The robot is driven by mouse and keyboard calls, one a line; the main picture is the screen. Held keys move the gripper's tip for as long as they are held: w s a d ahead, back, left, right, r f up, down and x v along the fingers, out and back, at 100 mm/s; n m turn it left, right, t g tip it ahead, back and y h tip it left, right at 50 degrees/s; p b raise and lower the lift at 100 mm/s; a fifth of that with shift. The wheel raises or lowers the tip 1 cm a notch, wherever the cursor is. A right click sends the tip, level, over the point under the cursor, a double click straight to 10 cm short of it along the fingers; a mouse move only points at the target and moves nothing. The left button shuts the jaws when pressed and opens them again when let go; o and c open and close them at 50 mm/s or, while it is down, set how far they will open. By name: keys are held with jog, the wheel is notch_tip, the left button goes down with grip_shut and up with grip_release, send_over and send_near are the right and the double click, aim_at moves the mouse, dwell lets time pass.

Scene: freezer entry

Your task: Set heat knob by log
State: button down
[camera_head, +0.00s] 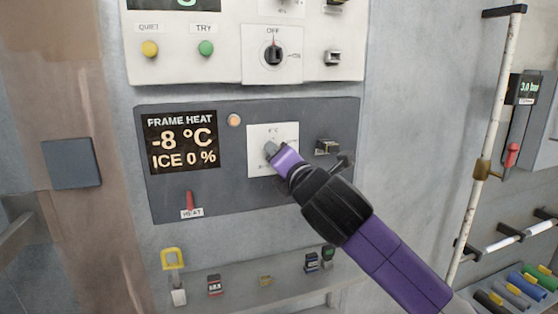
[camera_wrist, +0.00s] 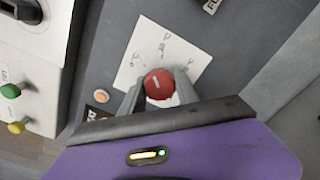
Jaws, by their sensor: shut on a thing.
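The heat knob (camera_wrist: 158,83) is round and red with a short white mark, and sits on a white dial plate (camera_wrist: 139,48). My gripper (camera_head: 271,151) reaches the plate on the frame heat panel (camera_head: 230,195) from the lower right. Its two fingers are shut on the knob, one on each side in the wrist view. In the head view the gripper hides the knob and part of the dial's markings. The display (camera_head: 181,142) reads FRAME HEAT, -8 °C, ICE 0 %. No log can be clearly made out.
A small orange lamp (camera_head: 234,120) is beside the display. A metal switch (camera_head: 327,147) is close right of my gripper. Above is a white panel (camera_head: 225,62) with buttons; below is a ledge with small items.

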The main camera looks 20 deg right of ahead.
jog(key=m, duration=0.4)
jog(key=shift+f+m, duration=0.1)
jog(key=shift+m, duration=0.3)
jog(key=m, duration=0.5)
jog(key=m+p, duration=0.1)
jog(key=m, duration=0.4)
jog(key=shift+d+m, duration=0.1)
jog(key=shift+m, duration=0.3)
jog(key=m+p, duration=0.1)
jog(key=m, duration=0.3)
jog(key=shift+d+f, duration=0.1)
jog(key=c, duration=1.2)
grip_release()
jog(key=o, duration=0.3)
jog(key=shift+r, duration=0.2)
